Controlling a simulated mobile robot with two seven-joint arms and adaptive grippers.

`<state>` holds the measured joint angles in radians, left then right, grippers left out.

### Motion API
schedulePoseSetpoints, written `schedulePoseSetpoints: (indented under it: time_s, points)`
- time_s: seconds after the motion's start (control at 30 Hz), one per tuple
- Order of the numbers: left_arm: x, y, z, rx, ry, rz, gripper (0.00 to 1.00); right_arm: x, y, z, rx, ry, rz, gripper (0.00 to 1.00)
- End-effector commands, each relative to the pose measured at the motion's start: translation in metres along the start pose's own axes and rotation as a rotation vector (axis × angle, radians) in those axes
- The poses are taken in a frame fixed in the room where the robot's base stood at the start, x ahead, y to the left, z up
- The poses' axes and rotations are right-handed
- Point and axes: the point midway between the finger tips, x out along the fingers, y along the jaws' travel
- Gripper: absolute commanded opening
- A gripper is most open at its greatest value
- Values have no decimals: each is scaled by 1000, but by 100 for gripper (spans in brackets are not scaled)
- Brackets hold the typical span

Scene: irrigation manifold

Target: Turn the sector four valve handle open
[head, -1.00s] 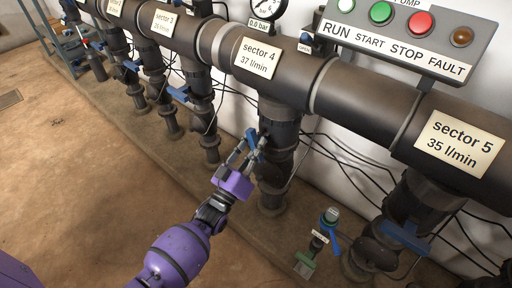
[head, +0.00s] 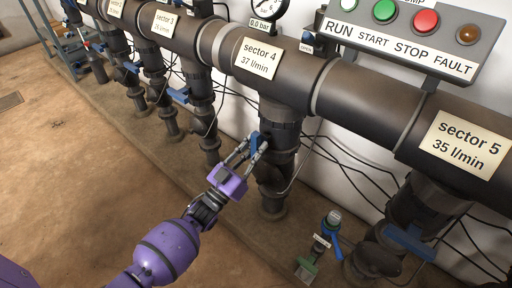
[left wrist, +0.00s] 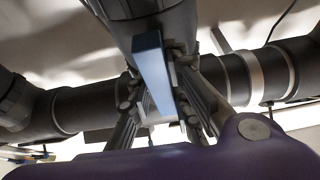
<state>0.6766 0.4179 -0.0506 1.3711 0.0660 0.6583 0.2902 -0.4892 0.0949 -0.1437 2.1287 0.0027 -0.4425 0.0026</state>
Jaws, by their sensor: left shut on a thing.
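The sector four valve has a blue handle (head: 254,142) on the dark vertical pipe (head: 281,137) below the "sector 4" label (head: 256,59). My left gripper (head: 253,145), on the purple arm, is shut on this handle, with a finger on either side. In the left wrist view the blue handle (left wrist: 153,72) stands between the fingers (left wrist: 155,100), its broad face toward the camera. The fingers and the handle partly hide the valve body. My right gripper is not in view.
The sector 5 valve's blue handle (head: 409,242) is at lower right. A small blue-handled fitting (head: 331,232) and a green-ended one (head: 307,268) stand on the floor strip. Thin black cables run behind the pipes. A pump panel (head: 410,38) hangs above. Open floor (head: 90,190) lies left.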

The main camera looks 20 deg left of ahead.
Motion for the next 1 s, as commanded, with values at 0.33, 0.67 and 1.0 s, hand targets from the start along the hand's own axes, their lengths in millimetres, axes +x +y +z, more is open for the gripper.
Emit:
schedulePoseSetpoints:
  time_s: [0.33,0.67,1.0]
  points:
    - [-1,-1,1,5,-2,-1,36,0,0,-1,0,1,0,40]
    - [-3,0,0,2,-1,-1,36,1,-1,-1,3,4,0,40]
    - [-62,-1,1,2,-4,-2,36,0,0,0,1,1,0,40]
